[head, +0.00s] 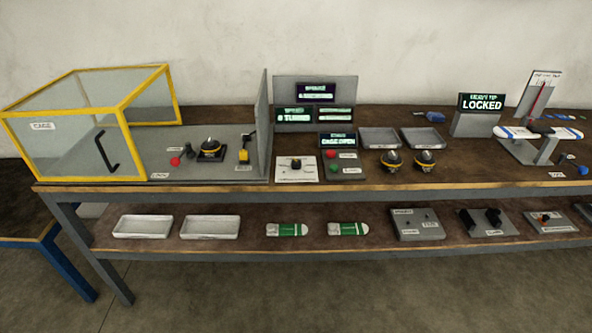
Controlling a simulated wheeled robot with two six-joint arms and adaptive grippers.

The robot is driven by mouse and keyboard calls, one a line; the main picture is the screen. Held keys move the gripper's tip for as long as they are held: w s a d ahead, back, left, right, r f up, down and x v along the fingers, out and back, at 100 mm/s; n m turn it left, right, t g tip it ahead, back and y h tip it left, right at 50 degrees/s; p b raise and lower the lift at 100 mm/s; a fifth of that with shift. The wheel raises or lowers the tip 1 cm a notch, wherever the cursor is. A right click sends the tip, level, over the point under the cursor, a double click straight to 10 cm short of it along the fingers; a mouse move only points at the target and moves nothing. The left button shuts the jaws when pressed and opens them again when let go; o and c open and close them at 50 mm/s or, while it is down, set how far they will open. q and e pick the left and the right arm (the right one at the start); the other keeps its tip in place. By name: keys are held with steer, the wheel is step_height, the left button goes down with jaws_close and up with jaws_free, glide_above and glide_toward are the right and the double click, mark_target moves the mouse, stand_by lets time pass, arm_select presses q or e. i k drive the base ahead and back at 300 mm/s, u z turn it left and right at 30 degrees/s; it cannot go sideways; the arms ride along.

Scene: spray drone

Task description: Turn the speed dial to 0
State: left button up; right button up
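A small pale panel (284,174) lies on the upper bench just right of the cage's grey side wall. A dark knob (296,163) sits on it and looks like the speed dial. Its setting and the marks around it are too small to read. Small lit displays (294,115) stand behind it on a grey backboard (315,88); one seems to begin with "0", but the rest is not clear. Neither of my grippers is in view.
A yellow-framed clear cage (70,130) stands at left. Right of the dial are a red button (331,154) and a green button (333,169) under a "CAGE OPEN" display (338,141). Two black-and-yellow parts (424,161), grey trays (380,137) and a "LOCKED" box (481,103) stand further right.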

mark_target(296, 164)
steer(key=z, duration=1.2)
steer(key=i, duration=1.15)
steer(key=u, duration=0.55)
